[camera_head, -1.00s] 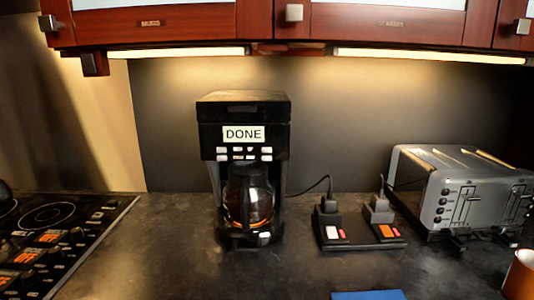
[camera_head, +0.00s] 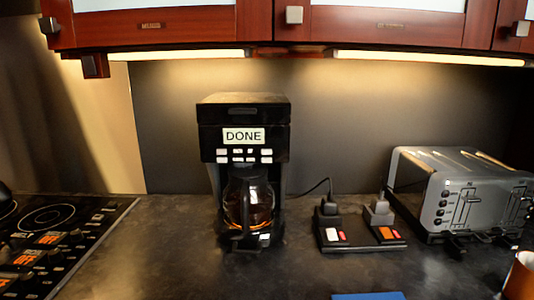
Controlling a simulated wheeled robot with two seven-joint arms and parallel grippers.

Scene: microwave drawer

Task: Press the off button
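A black coffee maker (camera_head: 244,122) stands upright on the dark counter, near the middle of the view. Its white display (camera_head: 243,135) reads "DONE". Two rows of small white buttons (camera_head: 244,156) sit below the display; their labels are too small to read. A glass carafe (camera_head: 250,203) with dark coffee is in the machine. A power strip (camera_head: 360,240) to its right holds two plugs, with a white and red switch (camera_head: 335,235) on the left and an orange and red switch (camera_head: 389,233) on the right. Neither of my grippers is in view.
A silver toaster (camera_head: 462,190) stands at the right. A stovetop (camera_head: 55,235) with lit orange displays is at the left. A blue item (camera_head: 368,296) and an orange cup (camera_head: 520,278) show at the front edge. Cabinets (camera_head: 400,25) hang above. The counter before the coffee maker is clear.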

